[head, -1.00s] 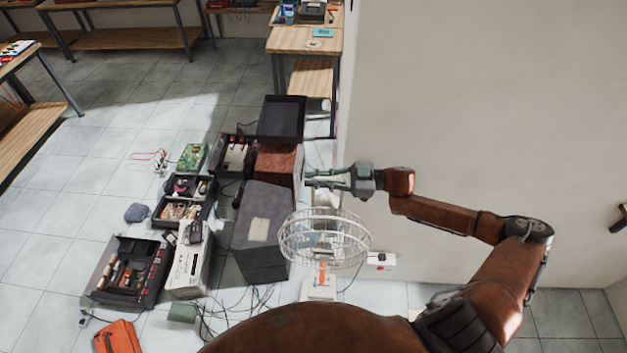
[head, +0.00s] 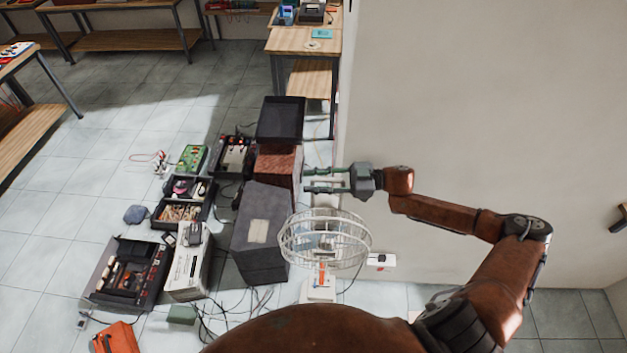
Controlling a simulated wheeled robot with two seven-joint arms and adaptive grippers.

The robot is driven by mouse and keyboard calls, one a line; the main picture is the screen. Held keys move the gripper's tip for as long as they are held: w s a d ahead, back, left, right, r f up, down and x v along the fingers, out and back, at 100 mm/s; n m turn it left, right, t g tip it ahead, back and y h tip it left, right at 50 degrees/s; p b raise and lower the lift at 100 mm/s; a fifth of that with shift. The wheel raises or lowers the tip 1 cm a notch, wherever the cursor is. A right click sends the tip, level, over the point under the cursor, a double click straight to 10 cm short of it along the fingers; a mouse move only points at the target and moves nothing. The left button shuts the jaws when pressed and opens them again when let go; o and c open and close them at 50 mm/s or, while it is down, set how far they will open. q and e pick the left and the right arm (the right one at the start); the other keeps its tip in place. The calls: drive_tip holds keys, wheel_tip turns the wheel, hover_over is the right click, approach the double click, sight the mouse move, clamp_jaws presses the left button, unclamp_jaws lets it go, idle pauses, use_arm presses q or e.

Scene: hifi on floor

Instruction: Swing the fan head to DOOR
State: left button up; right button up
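The fan head (head: 325,239) is a round white wire cage on a small white base (head: 319,288) with an orange part at its stem. It stands on the floor just right of a dark grey box. My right gripper (head: 306,180) is above and behind the fan cage in the picture, pointing left. Its two green fingers are spread apart with nothing between them, so it is open. No contact with the cage shows. No DOOR label is readable in this view. My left gripper is not in view.
Dark grey speaker-like boxes (head: 262,232) and a wooden-sided box (head: 279,165) stand close left of the fan. Open cases (head: 129,272) lie further left. Loose cables run in front. A wall socket (head: 381,260) and the wall (head: 480,120) are at right.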

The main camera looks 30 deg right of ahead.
drive_tip(key=v, duration=1.2)
